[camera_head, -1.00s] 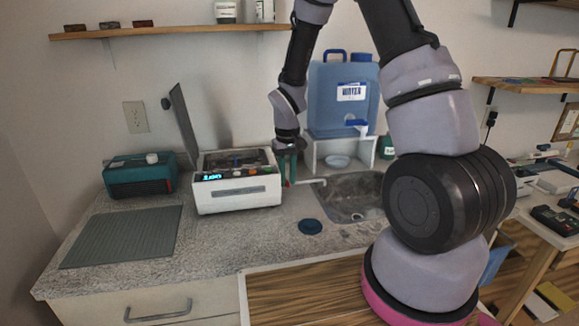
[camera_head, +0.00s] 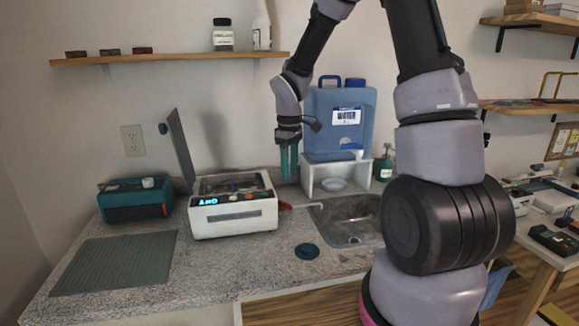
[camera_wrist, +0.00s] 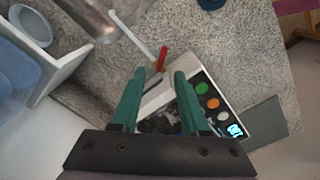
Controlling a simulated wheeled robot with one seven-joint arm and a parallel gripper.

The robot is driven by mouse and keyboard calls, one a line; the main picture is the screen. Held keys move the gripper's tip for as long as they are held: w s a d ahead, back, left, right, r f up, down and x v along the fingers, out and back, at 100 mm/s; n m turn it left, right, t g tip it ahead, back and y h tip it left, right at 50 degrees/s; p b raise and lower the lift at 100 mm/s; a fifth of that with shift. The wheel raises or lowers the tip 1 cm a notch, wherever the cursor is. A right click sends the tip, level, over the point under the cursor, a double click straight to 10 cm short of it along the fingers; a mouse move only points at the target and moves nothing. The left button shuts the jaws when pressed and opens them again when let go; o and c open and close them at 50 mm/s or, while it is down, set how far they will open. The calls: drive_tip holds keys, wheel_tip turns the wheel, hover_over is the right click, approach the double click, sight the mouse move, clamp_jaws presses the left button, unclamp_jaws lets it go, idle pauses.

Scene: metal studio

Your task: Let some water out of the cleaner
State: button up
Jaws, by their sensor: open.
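The cleaner (camera_head: 233,218) is a white box on the counter with its dark lid (camera_head: 181,150) raised, a lit display and coloured buttons. Its panel also shows in the wrist view (camera_wrist: 217,104). A red valve handle (camera_head: 285,206) sits at its right side, with a pale drain pipe (camera_head: 308,205) leading to the sink (camera_head: 350,228). The handle (camera_wrist: 161,59) and pipe (camera_wrist: 138,42) show ahead of my fingers in the wrist view. My gripper (camera_head: 289,178) has teal fingers pointing down, open and empty, above the handle and apart from it. I cannot see whether water flows.
A blue water jug (camera_head: 330,143) stands on a white stand (camera_head: 312,187) behind the sink. A teal device (camera_head: 135,203) and a grey mat (camera_head: 115,263) are left of the cleaner. A round dark blue disc (camera_head: 307,251) lies on the counter in front.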

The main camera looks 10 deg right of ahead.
sight(289, 205)
drive_tip(key=shift+r, duration=0.55)
drive_tip(key=f, duration=0.3)
drive_tip(key=f+m, duration=0.1)
drive_tip(key=f, duration=0.3)
drive_tip(key=f+m, duration=0.1)
drive_tip(key=f, duration=0.3)
drive_tip(key=shift+s+a, duration=0.1)
drive_tip(key=shift+s, duration=0.25)
clamp_jaws()
